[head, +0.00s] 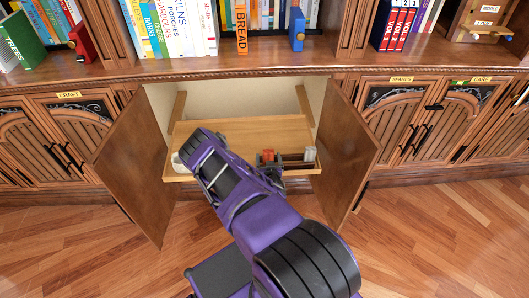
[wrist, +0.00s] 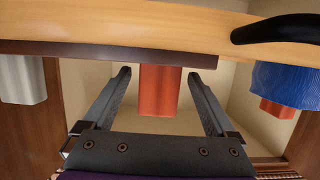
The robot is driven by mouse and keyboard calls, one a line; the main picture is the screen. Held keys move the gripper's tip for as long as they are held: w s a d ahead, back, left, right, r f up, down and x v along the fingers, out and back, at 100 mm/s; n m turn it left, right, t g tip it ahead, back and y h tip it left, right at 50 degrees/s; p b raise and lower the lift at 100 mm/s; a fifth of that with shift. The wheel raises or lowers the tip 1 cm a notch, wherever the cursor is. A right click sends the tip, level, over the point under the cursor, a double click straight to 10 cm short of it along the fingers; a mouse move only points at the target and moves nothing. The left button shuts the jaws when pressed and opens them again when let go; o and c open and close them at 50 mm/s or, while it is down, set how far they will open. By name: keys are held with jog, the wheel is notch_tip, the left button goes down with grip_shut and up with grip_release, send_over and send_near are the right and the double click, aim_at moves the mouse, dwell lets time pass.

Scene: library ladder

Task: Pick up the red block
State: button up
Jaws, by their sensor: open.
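A red block (wrist: 160,92) shows in the middle of the wrist view, between the two fingers of my gripper (wrist: 159,74). The fingers are spread with a gap on both sides of the block, and neither appears to touch it. In the head view a red block (head: 267,156) is on the pulled-out wooden shelf (head: 240,128) inside the open cabinet, right beside my arm.
A grey block (wrist: 22,80) is left in the wrist view. A blue object (wrist: 285,84) with another red piece (wrist: 278,108) behind it is at the right. Open cabinet doors (head: 130,185) and (head: 347,150) flank the shelf. A white round object (head: 178,161) sits at its left.

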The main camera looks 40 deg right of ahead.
jog(key=shift+w+d+f, duration=0.15)
jog(key=shift+w, duration=0.05)
grip_shut()
dwell(0.5)
